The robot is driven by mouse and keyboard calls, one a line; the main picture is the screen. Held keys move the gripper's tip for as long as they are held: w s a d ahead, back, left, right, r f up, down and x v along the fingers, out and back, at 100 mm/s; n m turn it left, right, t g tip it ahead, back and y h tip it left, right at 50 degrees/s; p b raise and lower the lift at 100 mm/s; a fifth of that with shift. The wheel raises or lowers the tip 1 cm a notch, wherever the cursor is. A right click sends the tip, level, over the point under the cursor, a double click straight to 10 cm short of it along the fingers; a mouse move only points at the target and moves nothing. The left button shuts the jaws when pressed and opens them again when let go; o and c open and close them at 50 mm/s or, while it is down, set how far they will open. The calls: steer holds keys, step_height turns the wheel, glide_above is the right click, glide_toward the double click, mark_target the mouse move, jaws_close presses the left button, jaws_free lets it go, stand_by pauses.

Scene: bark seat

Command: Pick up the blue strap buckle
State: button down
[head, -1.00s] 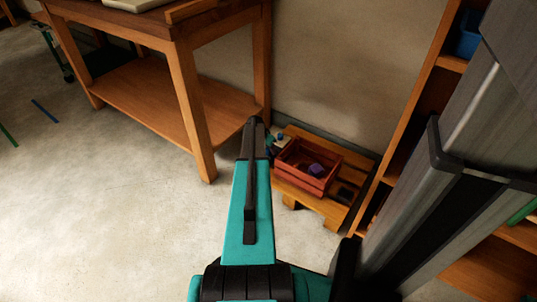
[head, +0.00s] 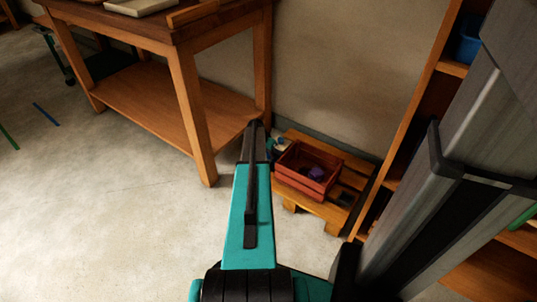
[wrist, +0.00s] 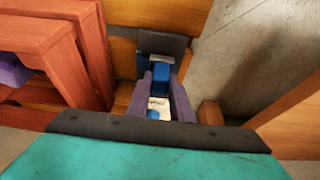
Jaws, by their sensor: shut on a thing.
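My gripper (wrist: 161,100) shows in the wrist view, with its two purple-grey fingers close together. It is shut on the blue strap buckle (wrist: 160,77), whose blue part shows between and just beyond the fingertips. A pale piece with a little blue lies between the fingers nearer the camera. The fingers hide part of the buckle, and I cannot tell whether it touches the wood beneath. In the head view my arm hides most of the gripper and the buckle, beside the left end of the pallet.
A red slatted crate (head: 308,184) stands on a wooden pallet (head: 335,212) right of my gripper, with a purple thing (head: 317,173) inside. The workbench leg (head: 196,120) is left, a shelf unit (head: 408,130) right. The floor in front is clear.

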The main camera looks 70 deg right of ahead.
step_height(320, 180, up, 10)
steer(key=p, duration=0.3)
steer(key=shift+f, duration=0.15)
stand_by(0.6)
